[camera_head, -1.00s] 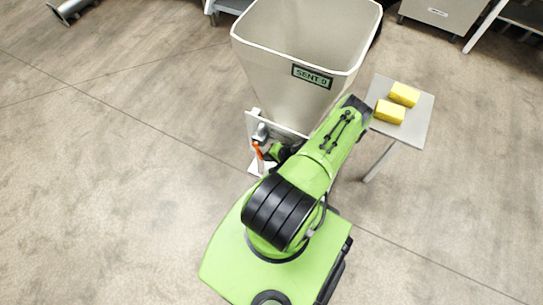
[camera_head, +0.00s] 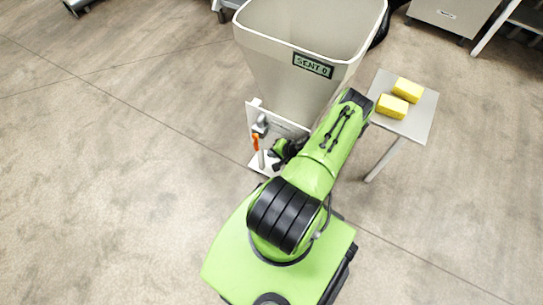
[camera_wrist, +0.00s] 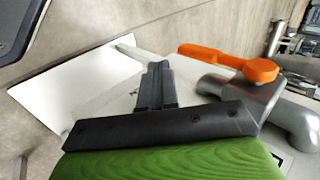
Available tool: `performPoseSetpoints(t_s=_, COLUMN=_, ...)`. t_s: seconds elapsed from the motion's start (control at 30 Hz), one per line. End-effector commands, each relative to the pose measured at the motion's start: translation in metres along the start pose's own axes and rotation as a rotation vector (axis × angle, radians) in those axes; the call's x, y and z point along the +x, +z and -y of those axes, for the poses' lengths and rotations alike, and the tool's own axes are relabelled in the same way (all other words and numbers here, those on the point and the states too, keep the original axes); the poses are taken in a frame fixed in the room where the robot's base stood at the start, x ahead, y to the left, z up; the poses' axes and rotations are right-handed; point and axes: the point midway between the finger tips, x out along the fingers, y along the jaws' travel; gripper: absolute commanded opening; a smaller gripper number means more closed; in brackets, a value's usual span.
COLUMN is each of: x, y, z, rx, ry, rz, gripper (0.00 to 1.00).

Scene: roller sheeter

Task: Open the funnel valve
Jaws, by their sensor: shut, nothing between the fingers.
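The funnel (camera_head: 306,78) is a large beige hopper with a "SENT 0" label, at the top middle of the head view. Its valve has an orange handle (camera_head: 256,143) on a grey metal pipe, low on the funnel's front left. In the wrist view the orange handle (camera_wrist: 228,60) lies across the upper right, with its round hub at the right over the metal pipe (camera_wrist: 240,98). My gripper (camera_wrist: 157,72) is shut and empty. It points past the left side of the handle, apart from it. In the head view my gripper (camera_head: 278,152) is just right of the handle.
A white panel (camera_wrist: 75,85) stands behind my gripper. A small grey table (camera_head: 418,118) with two yellow blocks (camera_head: 400,98) stands right of my arm. A grey cabinet is at the top right. The floor (camera_head: 110,170) on the left is clear.

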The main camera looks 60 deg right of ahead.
Motion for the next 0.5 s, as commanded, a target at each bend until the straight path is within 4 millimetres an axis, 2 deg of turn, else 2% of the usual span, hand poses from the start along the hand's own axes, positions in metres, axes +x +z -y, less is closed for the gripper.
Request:
performPoseSetpoints(t_s=0.03, x=0.002, y=-0.003, z=-0.001, rx=-0.004, ry=0.0, rz=0.0, gripper=0.0)
performPoseSetpoints(t_s=0.5, x=-0.084, y=-0.003, z=-0.019, rx=-0.001, ry=0.001, rz=-0.001, gripper=0.0)
